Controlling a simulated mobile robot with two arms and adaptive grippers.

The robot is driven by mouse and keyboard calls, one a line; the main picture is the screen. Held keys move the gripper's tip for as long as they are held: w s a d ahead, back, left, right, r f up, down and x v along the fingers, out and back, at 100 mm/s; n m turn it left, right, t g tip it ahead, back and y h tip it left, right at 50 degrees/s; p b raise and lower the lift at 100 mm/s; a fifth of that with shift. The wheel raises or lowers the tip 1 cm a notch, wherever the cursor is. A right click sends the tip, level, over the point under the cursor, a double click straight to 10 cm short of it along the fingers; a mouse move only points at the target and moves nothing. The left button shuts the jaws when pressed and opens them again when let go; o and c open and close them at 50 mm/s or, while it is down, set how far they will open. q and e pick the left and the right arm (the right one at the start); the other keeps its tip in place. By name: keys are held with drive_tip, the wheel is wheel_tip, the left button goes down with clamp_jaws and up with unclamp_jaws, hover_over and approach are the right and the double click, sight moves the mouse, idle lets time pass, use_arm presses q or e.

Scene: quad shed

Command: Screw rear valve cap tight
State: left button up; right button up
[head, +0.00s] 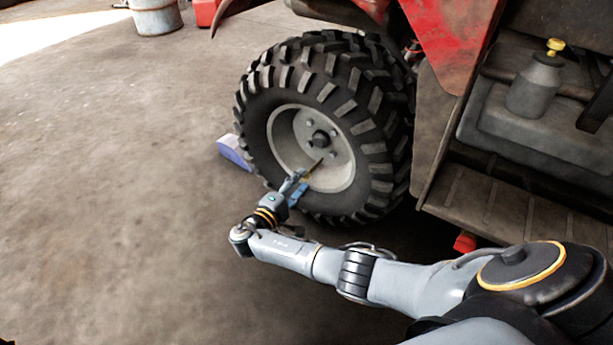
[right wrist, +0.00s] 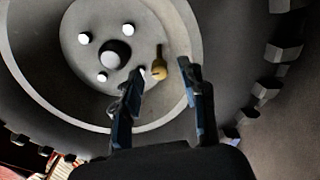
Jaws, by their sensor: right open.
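The rear wheel (head: 310,140) has a grey rim with a dark hub and a chunky black tyre. A brass-yellow valve cap (right wrist: 159,69) on its stem stands out from the rim in the right wrist view. The stem also shows small in the head view (head: 317,165). My right gripper (right wrist: 162,82) is open, with its fingertips either side of the cap in the picture. Whether they touch it cannot be told. In the head view the right gripper (head: 300,186) is at the lower part of the rim. My left gripper is not in view.
A purple-grey wheel chock (head: 234,152) lies against the tyre's left side. The red fender (head: 452,45) and the ribbed footboard (head: 520,212) are to the right of the wheel. A metal drum (head: 156,16) stands at the back left. The concrete floor at left is clear.

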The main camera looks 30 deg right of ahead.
drive_tip(key=v, duration=0.8)
